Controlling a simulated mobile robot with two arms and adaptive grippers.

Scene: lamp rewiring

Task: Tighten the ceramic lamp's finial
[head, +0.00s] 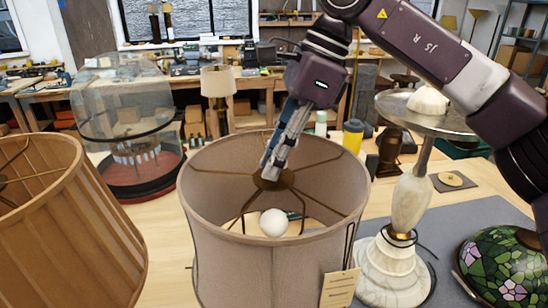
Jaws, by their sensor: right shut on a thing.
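The lamp in front of me has a grey-beige drum shade (265,258), open at the top. Inside it, thin brass spokes meet at a dark brass hub (272,182), and a white bulb (273,222) shows below. The lamp's base is hidden by the shade, so I cannot see its ceramic. My right gripper (272,168) reaches down into the shade from above, fingertips at the hub. It is shut on the finial, which the fingers mostly hide. My left gripper is out of view.
A pleated tan shade (70,225) stands close at left. A pale stone lamp (408,205) with a metal disc (390,108) stands at right, near a stained-glass shade (505,265). A paper tag (340,288) hangs on the drum shade. A glass dome (120,115) stands behind left.

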